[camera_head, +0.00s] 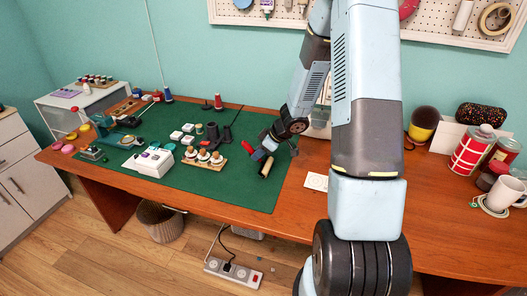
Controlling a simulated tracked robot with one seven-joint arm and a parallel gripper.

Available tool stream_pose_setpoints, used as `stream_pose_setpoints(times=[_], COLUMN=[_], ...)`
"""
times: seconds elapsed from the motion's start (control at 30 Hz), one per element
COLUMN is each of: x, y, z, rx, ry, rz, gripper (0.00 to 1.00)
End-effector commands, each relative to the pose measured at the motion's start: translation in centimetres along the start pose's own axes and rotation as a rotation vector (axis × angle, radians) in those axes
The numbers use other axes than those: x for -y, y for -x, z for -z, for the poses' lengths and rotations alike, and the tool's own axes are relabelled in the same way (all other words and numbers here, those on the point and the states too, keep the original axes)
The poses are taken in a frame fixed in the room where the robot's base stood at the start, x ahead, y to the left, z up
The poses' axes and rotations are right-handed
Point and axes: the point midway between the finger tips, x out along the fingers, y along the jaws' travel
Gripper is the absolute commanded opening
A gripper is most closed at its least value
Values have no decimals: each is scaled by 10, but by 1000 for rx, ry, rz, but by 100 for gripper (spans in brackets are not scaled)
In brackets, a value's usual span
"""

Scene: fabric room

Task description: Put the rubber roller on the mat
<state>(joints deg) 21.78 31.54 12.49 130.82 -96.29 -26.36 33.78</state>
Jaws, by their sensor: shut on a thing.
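The green mat (225,185) covers much of the left part of the wooden table. My gripper (270,145) is over the right part of the mat, shut on the rubber roller. The roller's tan cylinder (266,168) shows just below the gripper, tilted. A red part (257,156) shows beside it. I cannot tell whether the roller touches the mat. My gripper partly hides its upper part.
A wooden rack of spools (205,160) stands on the mat, left of my gripper. A white box (148,162) and several small items stand farther left. A white card (316,182) lies right of the mat. Cans (472,150) and a mug (505,191) stand at far right.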

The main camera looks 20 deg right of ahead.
Motion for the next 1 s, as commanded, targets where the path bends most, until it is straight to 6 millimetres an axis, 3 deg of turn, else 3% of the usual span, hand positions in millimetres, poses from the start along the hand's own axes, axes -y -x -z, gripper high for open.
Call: stream_pose_setpoints(times=[0.07, 0.1, 0.33, 0.73, 1.0], x=[2, 2, 1, 1, 0], y=[-1, -1, -1, 6, 45], z=[-1, -2, -1, 4, 8], rx=[2, 2, 2, 0, 0], ry=[-1, -1, -1, 2, 3], rz=[3, 4, 3, 1, -2], gripper=[0, 25, 47, 48, 48])
